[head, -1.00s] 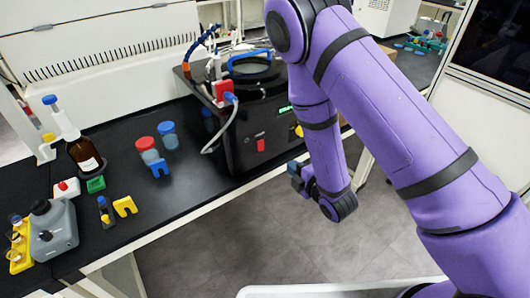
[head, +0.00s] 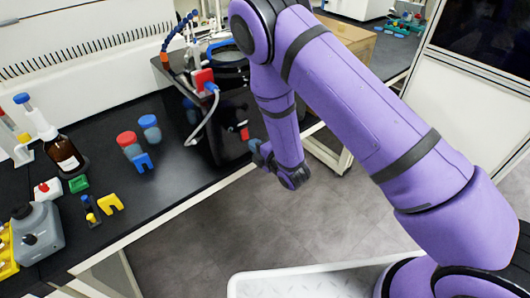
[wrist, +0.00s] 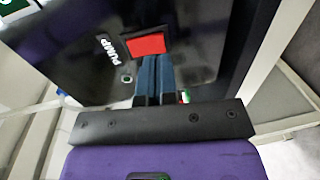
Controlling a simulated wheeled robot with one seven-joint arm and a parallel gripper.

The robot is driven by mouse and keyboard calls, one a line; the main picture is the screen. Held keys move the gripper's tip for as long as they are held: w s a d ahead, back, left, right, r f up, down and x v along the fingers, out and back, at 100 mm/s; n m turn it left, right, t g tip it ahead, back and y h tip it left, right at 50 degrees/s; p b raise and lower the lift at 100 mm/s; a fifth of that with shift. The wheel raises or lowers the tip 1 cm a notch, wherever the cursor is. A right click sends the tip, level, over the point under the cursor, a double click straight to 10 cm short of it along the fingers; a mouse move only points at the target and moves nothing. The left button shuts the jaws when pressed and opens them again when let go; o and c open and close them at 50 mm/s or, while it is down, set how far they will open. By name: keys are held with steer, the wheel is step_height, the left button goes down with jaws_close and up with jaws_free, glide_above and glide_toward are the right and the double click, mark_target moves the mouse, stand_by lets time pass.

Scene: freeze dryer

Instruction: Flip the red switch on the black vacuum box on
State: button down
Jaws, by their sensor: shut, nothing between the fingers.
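The black vacuum box (head: 203,150) stands on the black bench, partly hidden behind my purple arm in the head view. In the wrist view its glossy black front (wrist: 85,60) fills the upper left, with white lettering "PUMP". The red switch (wrist: 147,44) sits in a black frame beside that lettering; it also shows in the head view (head: 244,133). My gripper (wrist: 154,62) is shut and empty, its blue fingertips just below the red switch in the wrist view. I cannot tell whether they touch the box. In the head view my gripper (head: 254,146) is at the box front.
Blue- and red-capped containers (head: 128,142), a brown bottle (head: 65,153), yellow and blue holders and a grey device (head: 38,232) stand on the bench to the left. A hose and blue connector (head: 211,88) hang at the box's corner. The floor (head: 200,235) before the bench is clear.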

mark_target(246, 139)
steer(key=shift+x, duration=1.45)
steer(key=shift+w+a+f, duration=0.1)
steer(key=shift+w+a, duration=0.2)
steer(key=shift+w, duration=0.05)
